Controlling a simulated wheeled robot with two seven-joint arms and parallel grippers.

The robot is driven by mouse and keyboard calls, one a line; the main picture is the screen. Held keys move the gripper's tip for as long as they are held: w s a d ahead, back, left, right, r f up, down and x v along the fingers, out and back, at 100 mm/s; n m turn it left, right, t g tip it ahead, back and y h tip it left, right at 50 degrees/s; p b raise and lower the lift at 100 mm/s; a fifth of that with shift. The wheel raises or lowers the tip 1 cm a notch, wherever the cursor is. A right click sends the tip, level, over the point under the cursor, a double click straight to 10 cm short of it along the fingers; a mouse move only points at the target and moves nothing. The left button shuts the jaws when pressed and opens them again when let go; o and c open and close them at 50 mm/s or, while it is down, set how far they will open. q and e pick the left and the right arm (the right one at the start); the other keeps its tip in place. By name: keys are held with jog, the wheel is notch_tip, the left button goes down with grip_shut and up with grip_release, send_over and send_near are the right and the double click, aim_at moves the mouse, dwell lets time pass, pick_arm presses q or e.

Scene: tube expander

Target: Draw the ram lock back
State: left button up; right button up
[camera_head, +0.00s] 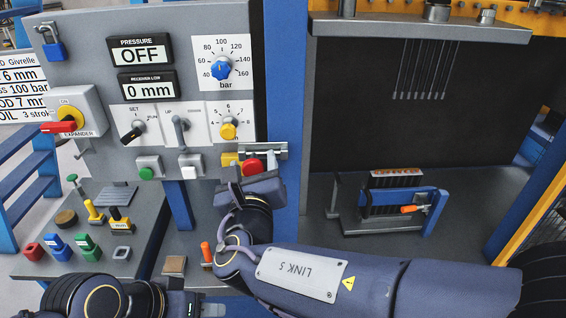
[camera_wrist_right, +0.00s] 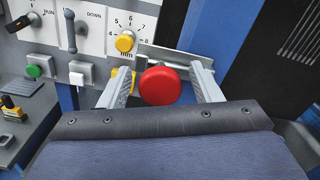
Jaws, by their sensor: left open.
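A red round knob (camera_head: 252,166) sits in front of a metal slide rail (camera_head: 268,148) at the panel's lower right corner; I take it to be the ram lock. In the right wrist view, the red knob (camera_wrist_right: 160,85) lies between the two fingers of my right gripper (camera_wrist_right: 162,88). These fingers are open, one on each side, with a narrow gap showing on both. The rail (camera_wrist_right: 190,62) runs behind the knob. My left gripper (camera_head: 196,306) is low at the bottom edge of the head view, partly cut off, open and away from the panel.
A yellow block (camera_head: 229,158) is just left of the knob. The panel (camera_head: 185,95) also holds a yellow dial (camera_head: 228,131), a white button (camera_head: 191,166) and a green button (camera_head: 147,172). A blue post (camera_head: 288,100) stands right. A side table (camera_head: 140,225) carries several small parts.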

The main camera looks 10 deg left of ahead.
jog(key=v, duration=0.7)
dwell(0.6)
